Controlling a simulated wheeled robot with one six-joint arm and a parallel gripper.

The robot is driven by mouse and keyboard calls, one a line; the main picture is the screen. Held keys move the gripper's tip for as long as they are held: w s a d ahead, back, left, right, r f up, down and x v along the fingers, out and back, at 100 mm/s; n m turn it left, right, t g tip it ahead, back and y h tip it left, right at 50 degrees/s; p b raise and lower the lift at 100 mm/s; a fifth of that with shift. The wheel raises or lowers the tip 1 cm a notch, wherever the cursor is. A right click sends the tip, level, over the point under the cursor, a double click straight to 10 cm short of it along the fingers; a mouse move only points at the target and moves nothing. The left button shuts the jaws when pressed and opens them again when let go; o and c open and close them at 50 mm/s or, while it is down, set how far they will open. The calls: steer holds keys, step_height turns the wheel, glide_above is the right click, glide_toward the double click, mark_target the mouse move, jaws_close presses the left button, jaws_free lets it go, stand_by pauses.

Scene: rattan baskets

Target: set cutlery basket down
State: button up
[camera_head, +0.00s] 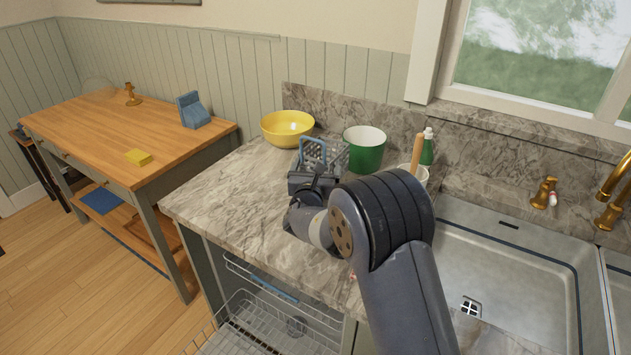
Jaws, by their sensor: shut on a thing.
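The cutlery basket (330,156) is a grey basket with open gridded sides and a blue handle. It is over the marble counter (214,196), between a yellow bowl and a green pot. My gripper (313,176) is at the near side of the basket, shut on it. My arm and gripper hide the basket's lower near part. I cannot tell whether the basket's bottom touches the counter.
A yellow bowl (288,128) stands behind left and a green pot (364,150) to the right. An open dishwasher rack (262,312) lies below. The counter's left part is clear.

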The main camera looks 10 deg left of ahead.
steer(key=shift+f+p, duration=0.55)
steer(key=shift+f, duration=2.5)
steer(key=shift+f, duration=0.2)
steer(key=o, duration=0.8)
steer(key=shift+r, duration=0.15)
